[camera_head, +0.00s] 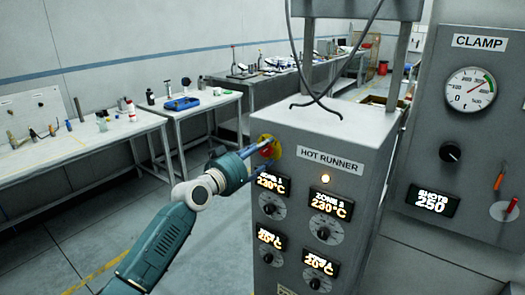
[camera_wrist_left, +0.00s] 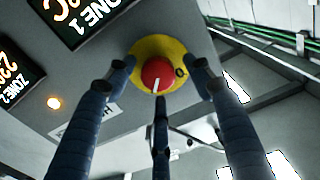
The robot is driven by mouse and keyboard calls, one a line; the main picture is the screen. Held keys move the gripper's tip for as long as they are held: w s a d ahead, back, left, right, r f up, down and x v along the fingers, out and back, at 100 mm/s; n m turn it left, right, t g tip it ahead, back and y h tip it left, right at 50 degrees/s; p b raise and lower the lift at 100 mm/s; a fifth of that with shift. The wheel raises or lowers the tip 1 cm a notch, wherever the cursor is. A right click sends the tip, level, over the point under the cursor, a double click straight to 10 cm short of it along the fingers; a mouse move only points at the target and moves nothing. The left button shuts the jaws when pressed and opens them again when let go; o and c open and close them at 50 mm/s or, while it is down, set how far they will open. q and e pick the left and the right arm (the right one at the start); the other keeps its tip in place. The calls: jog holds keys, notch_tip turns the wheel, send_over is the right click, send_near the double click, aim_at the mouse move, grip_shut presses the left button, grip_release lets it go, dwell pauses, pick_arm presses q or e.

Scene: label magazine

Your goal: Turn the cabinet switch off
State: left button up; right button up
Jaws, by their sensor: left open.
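The cabinet switch is a red knob (camera_head: 266,151) on a round yellow plate (camera_wrist_left: 145,47), on the upper left of the grey HOT RUNNER cabinet (camera_head: 350,150). In the left wrist view the red knob (camera_wrist_left: 157,73) shows a white pointer line toward the bottom of the picture, and the plate has a dark round mark at its right. My left gripper (camera_head: 258,151) is open in front of the switch. In the wrist view its fingers (camera_wrist_left: 160,85) spread around the knob; I cannot tell whether any touches it. My right gripper is not in view.
The cabinet lamp (camera_head: 325,179) is lit, above several zone displays and dials. A CLAMP panel (camera_head: 420,130) with a gauge stands at the right. Workbenches (camera_head: 70,148) with tools line the left and back. Open floor (camera_head: 70,225) lies at the left.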

pick_arm(q)
jog(key=shift+w+d, duration=0.25)
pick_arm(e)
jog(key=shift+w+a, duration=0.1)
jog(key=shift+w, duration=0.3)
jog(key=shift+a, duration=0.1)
pick_arm(q)
jog(key=shift+c, duration=0.6)
jog(key=c, duration=1)
jog(key=shift+r, duration=0.1)
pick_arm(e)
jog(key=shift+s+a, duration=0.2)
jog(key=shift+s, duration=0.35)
